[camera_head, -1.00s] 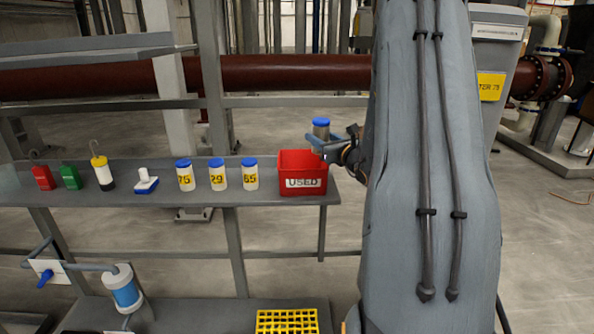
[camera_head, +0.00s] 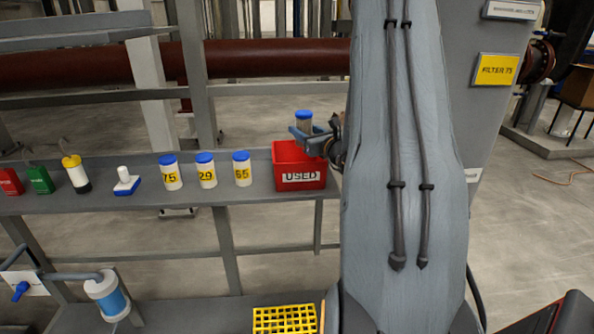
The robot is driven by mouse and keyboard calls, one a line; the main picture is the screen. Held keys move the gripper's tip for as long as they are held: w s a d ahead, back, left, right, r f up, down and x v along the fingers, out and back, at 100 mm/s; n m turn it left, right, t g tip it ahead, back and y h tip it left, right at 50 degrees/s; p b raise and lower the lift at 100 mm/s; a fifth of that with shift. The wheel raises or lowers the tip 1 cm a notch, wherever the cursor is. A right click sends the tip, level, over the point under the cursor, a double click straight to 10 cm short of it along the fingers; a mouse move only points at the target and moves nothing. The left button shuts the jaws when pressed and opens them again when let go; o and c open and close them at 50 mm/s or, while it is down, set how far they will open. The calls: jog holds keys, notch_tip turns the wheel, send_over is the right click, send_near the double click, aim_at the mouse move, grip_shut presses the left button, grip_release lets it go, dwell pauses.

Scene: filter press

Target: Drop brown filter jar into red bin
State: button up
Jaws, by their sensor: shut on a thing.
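The brown filter jar (camera_head: 304,124) has a blue lid and a dull brownish-grey body. My gripper (camera_head: 306,132) is shut on it and holds it upright. The red bin (camera_head: 287,158), with a white label reading "USED", stands at the right end of the grey shelf. The jar appears over the bin's right half, near or just above its rim; the exact depth is hard to tell. The jar's lower part is hidden by the gripper fingers. My arm hides what lies right of the bin.
White jars with blue lids numbered 75 (camera_head: 171,175), 29 (camera_head: 206,172) and 65 (camera_head: 242,170) stand left of the bin. Further left are a white and blue tool (camera_head: 126,182), a yellow-topped bottle (camera_head: 76,174) and green (camera_head: 40,180) and red tags. A yellow grid (camera_head: 284,320) lies below.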

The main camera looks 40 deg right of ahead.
jog(key=shift+f, duration=0.75)
jog(key=o, duration=1.2)
jog(key=s+a+b, duration=0.1)
jog(key=s+b, duration=0.2)
jog(key=s, duration=0.4)
jog(key=shift+s, duration=0.35)
